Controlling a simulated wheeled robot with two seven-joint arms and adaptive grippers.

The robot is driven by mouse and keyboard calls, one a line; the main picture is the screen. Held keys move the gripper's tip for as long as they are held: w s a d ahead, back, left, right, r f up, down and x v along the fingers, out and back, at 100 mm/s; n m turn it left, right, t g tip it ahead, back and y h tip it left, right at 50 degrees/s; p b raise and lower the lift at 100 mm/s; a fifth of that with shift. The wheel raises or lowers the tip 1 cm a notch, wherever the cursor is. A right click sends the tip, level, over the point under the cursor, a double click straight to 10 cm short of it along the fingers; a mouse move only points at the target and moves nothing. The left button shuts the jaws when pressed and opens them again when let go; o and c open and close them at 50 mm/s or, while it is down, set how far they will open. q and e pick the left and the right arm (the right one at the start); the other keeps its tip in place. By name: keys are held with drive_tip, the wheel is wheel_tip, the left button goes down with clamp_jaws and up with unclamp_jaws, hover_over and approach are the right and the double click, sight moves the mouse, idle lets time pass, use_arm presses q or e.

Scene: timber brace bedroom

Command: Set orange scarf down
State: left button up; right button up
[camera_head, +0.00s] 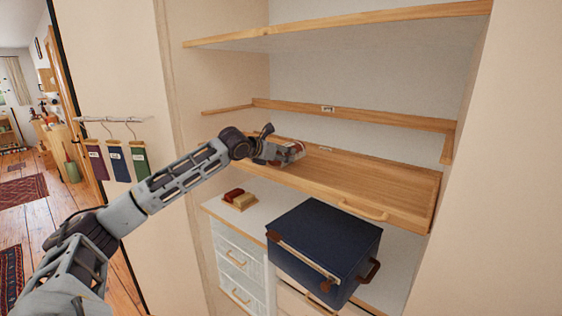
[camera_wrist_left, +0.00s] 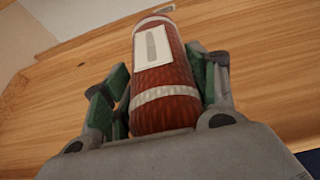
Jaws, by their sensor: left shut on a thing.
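My left gripper (camera_head: 283,153) is shut on a rolled rust-orange scarf (camera_wrist_left: 165,68), which has white bands and a pale label. In the left wrist view the left gripper's green-padded fingers (camera_wrist_left: 160,95) sit on both sides of the roll. In the head view only a small end of the scarf (camera_head: 295,149) shows past the gripper. It is over the left part of a wooden pull-out tray (camera_head: 370,182) in the closet. I cannot tell whether the scarf touches the tray. My right gripper is not in view.
The tray's middle and right are bare. Below stand a navy box (camera_head: 325,240) and small red and tan items (camera_head: 240,199) on a white drawer unit (camera_head: 238,262). A shelf (camera_head: 350,22) is above. Hanging cloths (camera_head: 118,162) are at left.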

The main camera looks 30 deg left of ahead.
use_arm(q)
drive_tip(key=shift+f, duration=1.3)
drive_tip(key=shift+f, duration=0.1)
drive_tip(key=o, duration=1.1)
drive_tip(key=shift+s, duration=0.1)
drive_tip(key=shift+b+v, duration=0.75)
drive_tip(key=shift+v, duration=1.75)
drive_tip(key=b+v, duration=0.2)
drive_tip(key=v, duration=0.4)
drive_tip(key=shift+s+r, duration=0.2)
drive_tip(key=shift+s, duration=0.15)
